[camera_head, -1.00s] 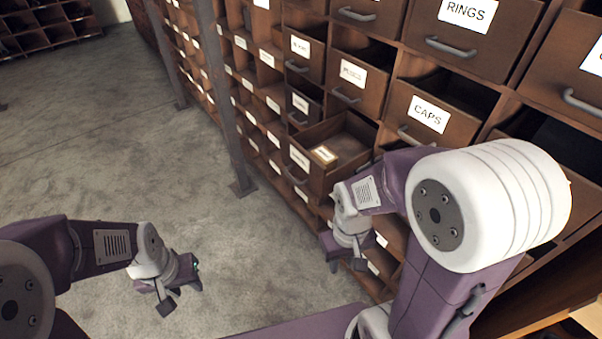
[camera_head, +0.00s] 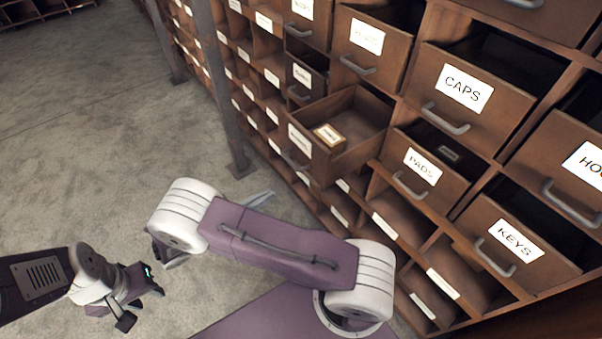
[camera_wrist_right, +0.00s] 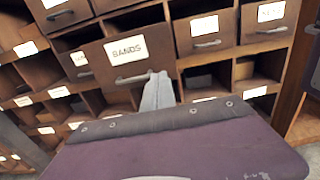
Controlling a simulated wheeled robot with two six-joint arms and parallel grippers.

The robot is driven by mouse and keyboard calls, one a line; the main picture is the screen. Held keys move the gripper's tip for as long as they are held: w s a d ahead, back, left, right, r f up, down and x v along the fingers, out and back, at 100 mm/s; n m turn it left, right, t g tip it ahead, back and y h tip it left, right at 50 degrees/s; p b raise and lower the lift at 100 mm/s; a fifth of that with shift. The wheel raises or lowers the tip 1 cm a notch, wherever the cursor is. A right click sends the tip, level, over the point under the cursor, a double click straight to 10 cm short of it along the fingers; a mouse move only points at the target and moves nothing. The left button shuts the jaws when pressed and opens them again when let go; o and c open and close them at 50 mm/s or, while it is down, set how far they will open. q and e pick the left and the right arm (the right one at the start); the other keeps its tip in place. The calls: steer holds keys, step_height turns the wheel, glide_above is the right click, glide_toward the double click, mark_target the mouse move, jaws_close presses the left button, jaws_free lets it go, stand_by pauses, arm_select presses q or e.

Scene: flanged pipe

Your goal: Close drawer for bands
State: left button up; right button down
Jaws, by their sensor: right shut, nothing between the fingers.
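The drawer labelled BANDS (camera_wrist_right: 127,50) is pulled out of the cabinet; its label reads clearly in the right wrist view. In the head view the open drawer (camera_head: 346,158) holds a small labelled box (camera_head: 329,136). Its handle (camera_wrist_right: 133,79) is a grey bar on the front. My right gripper (camera_wrist_right: 157,77) is shut and empty, its tips close to the right end of that handle; I cannot tell whether they touch. In the head view its fingers (camera_head: 260,197) show partly behind my arm, below the drawer. My left gripper (camera_head: 140,304) is open and empty over the floor.
Drawers labelled CAPS (camera_head: 463,90), PADS (camera_head: 421,168) and KEYS (camera_head: 514,244) surround the open one, with open cubbies below. A grey post (camera_head: 222,90) stands left of the drawer. The floor (camera_head: 80,140) at left is clear.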

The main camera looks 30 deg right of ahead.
mark_target(317, 166)
arm_select(q)
steer(key=shift+w+r+p, duration=0.15)
steer(key=shift+r+p, duration=0.25)
steer(key=shift+p, duration=0.05)
arm_select(e)
steer(key=d, duration=0.4)
steer(key=w+d, duration=0.1)
steer(key=d, duration=0.9)
steer(key=shift+w+d, duration=0.1)
steer(key=shift+w, duration=0.1)
